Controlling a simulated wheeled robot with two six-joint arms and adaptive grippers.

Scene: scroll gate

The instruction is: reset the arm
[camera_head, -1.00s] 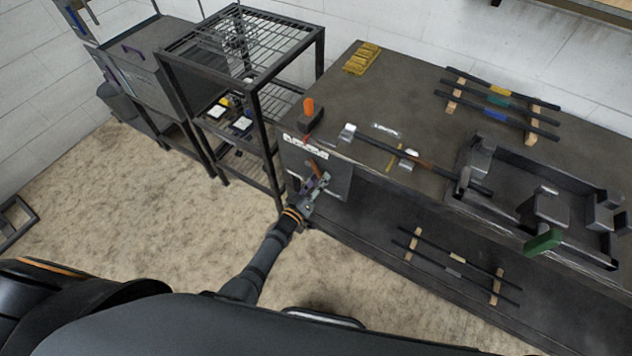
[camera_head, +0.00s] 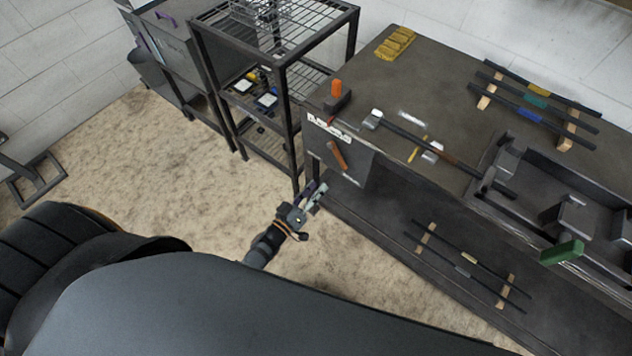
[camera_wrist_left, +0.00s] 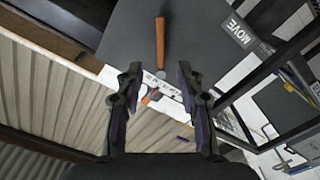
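My left gripper (camera_head: 316,195) is in front of the near left corner of the dark workbench (camera_head: 372,75), low beside its side panel. In the left wrist view its two fingers (camera_wrist_left: 158,92) stand wide apart with nothing between them. A lever with an orange-brown handle (camera_head: 338,155) is on the bench's side panel, a little above and apart from the gripper. The lever handle also shows ahead of the fingers in the left wrist view (camera_wrist_left: 160,42). My right gripper is not in view.
A black wire shelf rack (camera_head: 290,50) stands left of the bench. An upright orange-handled lever (camera_head: 336,92) is on the bench corner. Dark rods lie on wooden rests on the top and lower shelf. A green handle (camera_head: 562,252) sticks out at right.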

